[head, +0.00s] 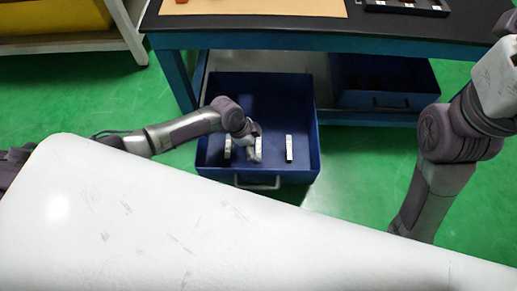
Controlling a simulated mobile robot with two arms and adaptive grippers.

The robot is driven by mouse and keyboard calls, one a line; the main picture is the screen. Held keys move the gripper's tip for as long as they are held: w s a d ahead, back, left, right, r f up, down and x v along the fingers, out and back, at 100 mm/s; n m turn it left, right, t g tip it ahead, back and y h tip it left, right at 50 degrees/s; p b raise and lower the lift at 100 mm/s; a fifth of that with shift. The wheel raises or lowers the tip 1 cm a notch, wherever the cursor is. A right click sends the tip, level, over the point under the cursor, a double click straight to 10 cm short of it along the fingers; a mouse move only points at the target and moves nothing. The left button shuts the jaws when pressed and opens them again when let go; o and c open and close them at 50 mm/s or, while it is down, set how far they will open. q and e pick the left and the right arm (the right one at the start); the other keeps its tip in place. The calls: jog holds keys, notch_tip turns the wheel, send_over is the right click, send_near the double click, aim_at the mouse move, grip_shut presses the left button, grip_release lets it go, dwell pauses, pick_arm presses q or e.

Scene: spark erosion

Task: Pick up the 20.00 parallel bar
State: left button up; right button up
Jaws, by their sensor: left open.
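Three pale bars lie in the open blue drawer (305,105): a left bar (227,150), a middle bar (258,152) and a right bar (289,148). They lie side by side, apart from one another. No size marking is readable, so I cannot tell which one is the 20.00 parallel bar. My left gripper (252,146) is open, low in the drawer at the middle bar, and covers part of it. I cannot tell whether it touches that bar. My right arm shows at the right, but its gripper is out of sight.
The drawer has a front handle (257,184) and raised walls around the bars. A second blue drawer (390,102) is under the black-topped workbench (250,28) to the right. A shelf with a yellow bin (55,17) stands at the upper left. Green floor lies around.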

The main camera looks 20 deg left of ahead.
pick_arm(q)
jog(key=c, duration=1.2)
jog(key=shift+o, duration=0.2)
jog(key=shift+r, duration=0.1)
